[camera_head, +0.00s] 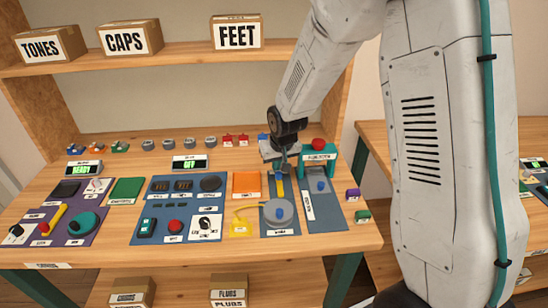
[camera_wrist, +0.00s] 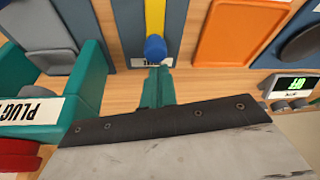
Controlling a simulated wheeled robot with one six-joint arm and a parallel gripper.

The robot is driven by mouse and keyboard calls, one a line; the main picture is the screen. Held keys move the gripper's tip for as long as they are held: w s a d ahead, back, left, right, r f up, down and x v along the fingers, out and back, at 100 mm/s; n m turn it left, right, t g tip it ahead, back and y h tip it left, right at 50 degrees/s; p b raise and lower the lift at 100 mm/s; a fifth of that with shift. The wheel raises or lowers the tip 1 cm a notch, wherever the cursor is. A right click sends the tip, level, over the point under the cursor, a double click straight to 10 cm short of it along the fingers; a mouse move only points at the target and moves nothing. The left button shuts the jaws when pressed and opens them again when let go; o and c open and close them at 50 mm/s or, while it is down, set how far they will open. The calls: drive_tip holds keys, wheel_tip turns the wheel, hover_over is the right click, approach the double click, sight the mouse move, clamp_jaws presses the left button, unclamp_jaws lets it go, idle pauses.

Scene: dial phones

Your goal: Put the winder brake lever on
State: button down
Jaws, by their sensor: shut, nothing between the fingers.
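The winder panel (camera_head: 271,231) is a blue-grey plate on the workbench, with a round grey winder (camera_head: 279,213) near its front. Behind the winder is a yellow strip (camera_head: 281,187), which also shows in the wrist view (camera_wrist: 155,14). The lever's blue knob (camera_wrist: 155,48) stands at the strip's far end, beside a partly hidden white label. My gripper (camera_head: 283,170) is over the panel's back end and hides the knob in the head view. Its teal fingers (camera_wrist: 160,76) are shut and empty, right by the knob. I cannot tell whether they touch it.
A teal plug frame (camera_head: 319,158) with a red button stands close right of my gripper, also large in the wrist view (camera_wrist: 85,90). Another blue panel (camera_head: 325,212) lies right of the winder. An orange tray (camera_head: 246,184) and a yellow piece (camera_head: 243,228) lie left.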

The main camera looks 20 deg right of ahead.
sight(278, 175)
drive_tip(key=shift+s, duration=0.35)
drive_tip(key=shift+s+a, duration=0.25)
drive_tip(key=shift+s, duration=0.5)
drive_tip(key=shift+s+a, duration=0.2)
drive_tip(key=shift+s, duration=0.5)
drive_tip(key=w, duration=0.4)
drive_tip(key=shift+w+d+r, duration=0.1)
drive_tip(key=shift+w+r, duration=0.1)
drive_tip(key=shift+r, duration=0.1)
drive_tip(key=v, duration=0.9)
drive_tip(key=shift+s+r, duration=0.25)
drive_tip(key=shift+r, duration=0.05)
